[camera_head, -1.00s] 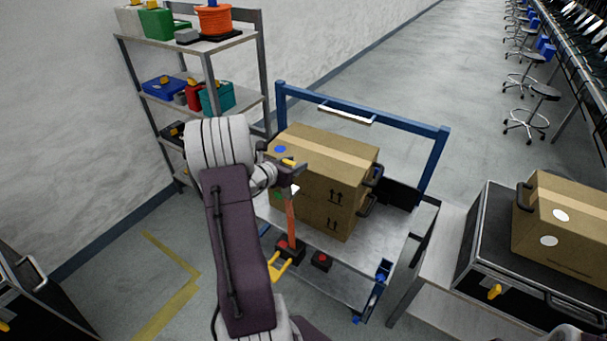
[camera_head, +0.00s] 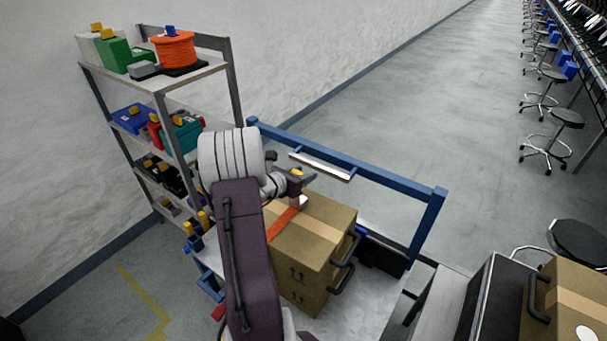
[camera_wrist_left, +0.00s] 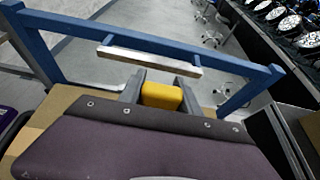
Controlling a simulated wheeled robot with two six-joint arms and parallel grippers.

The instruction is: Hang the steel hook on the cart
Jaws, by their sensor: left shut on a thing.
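The cart (camera_head: 365,171) has a blue frame with a top rail, and a pale metal bar (camera_head: 321,166) is fixed along that rail. My left gripper (camera_head: 299,178) is shut on a yellow block (camera_wrist_left: 161,95), probably the grip of the steel hook. Below the gripper a whitish piece (camera_head: 303,201) and an orange strip (camera_head: 284,221) show over the carton; I cannot tell how they join the grip. The hook's steel part is not clearly visible. The gripper is on the near side of the rail, and in the left wrist view the metal bar (camera_wrist_left: 150,60) lies just beyond it.
A carton (camera_head: 325,222) with black handles stands on the cart below the gripper. A loaded shelf rack (camera_head: 195,76) stands to the left. A black case (camera_head: 492,297) with another carton (camera_head: 570,300) is at the right. The floor beyond the cart is clear, with stools further right.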

